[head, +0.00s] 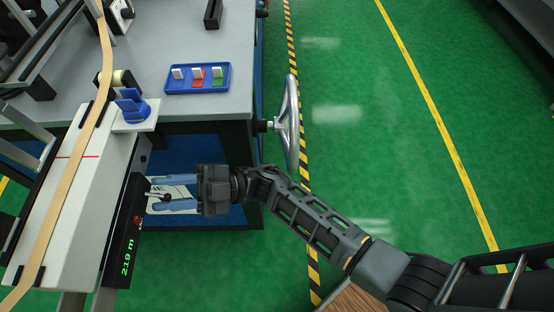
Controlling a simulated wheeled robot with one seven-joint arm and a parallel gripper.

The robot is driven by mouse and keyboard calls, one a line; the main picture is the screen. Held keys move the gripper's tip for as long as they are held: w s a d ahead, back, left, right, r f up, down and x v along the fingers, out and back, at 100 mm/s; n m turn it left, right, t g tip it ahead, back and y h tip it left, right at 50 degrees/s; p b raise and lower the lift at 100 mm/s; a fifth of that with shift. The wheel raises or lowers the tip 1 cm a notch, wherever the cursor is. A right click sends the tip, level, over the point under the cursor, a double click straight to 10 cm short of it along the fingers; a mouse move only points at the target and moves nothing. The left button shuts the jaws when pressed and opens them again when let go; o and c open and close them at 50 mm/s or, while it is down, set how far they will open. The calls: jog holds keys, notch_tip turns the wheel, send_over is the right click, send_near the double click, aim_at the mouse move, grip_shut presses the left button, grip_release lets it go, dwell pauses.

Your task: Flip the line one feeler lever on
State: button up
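A small dark toggle lever (158,197) sticks out from the side of the black panel (121,250) on the near end of the machine. I take it to be the feeler lever, though its label is too small to read. My gripper (155,193) points left at this panel with its two blue-grey fingers apart. The lever's tip shows between the fingers, nearer the lower one. I cannot tell whether either finger touches it. Which way the lever is set is unclear.
A red knob (138,220) and a green "219 m" readout (127,256) are on the panel below the lever. A tan tape (60,215) runs along the white bed. A blue tray (196,78) lies on the bench. A handwheel (289,122) stands above my arm. Green floor is clear at right.

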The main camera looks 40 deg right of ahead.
jog(key=shift+d+r+m+h+p, duration=0.1)
jog(key=shift+r+m+h+p, duration=0.45)
jog(key=shift+p, duration=1.15)
jog(key=shift+r+m+h+p, duration=0.15)
jog(key=shift+r+h+p, duration=0.15)
jog(key=shift+h+p, duration=0.95)
jog(key=r+m+h+p, duration=0.1)
jog(key=h+p, duration=0.1)
jog(key=p, duration=0.6)
jog(key=shift+r+g, duration=0.1)
jog(key=shift+g, duration=0.3)
jog(key=s+f+b+v, duration=0.1)
jog(key=v, duration=0.7)
jog(key=s+d+r+m+t+h+b, duration=0.2)
jog(key=s+d+r+m+t+h, duration=0.3)
jog(key=s+m+t+h, duration=0.1)
jog(key=s+d+r+m+t+h+b, duration=0.3)
jog(key=s+m+h, duration=0.5)
jog(key=s, duration=0.5)
jog(key=d+r+m+t, duration=0.1)
jog(key=d+t, duration=0.1)
jog(key=t, duration=0.1)
jog(key=shift+r+m+t, duration=0.3)
jog(key=shift+r+m, duration=0.05)
jog(key=shift+m, duration=0.05)
jog(key=shift+d, duration=0.1)
